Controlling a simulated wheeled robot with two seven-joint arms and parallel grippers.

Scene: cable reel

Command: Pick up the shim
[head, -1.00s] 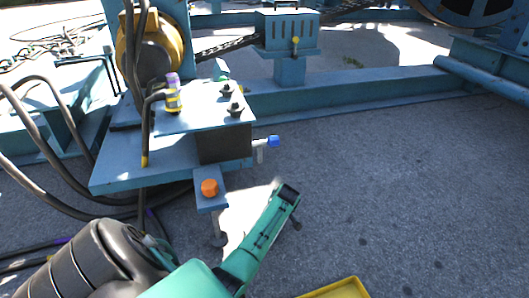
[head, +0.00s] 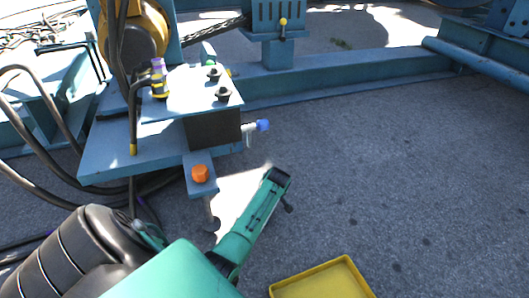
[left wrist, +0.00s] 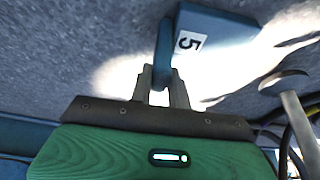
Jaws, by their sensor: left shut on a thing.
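The shim, a blue block with a white label "5" (left wrist: 212,45), shows in the left wrist view just beyond the fingers. A narrow blue upright part of it sits between the fingertips. My left gripper (left wrist: 162,88) is shut on this part. In the head view my left gripper (head: 279,177) is low over the concrete, right of the stand's small ledge. The shim is hidden behind my gripper and arm there. I cannot tell whether it touches the ground. My right gripper is in neither view.
A blue stand (head: 135,155) with a blue-tipped handle (head: 262,125) and an orange knob (head: 200,174) is close on the left. A levelling foot (head: 211,222) hangs below the ledge. A yellow tray (head: 350,264) lies at the bottom. Concrete at right is open.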

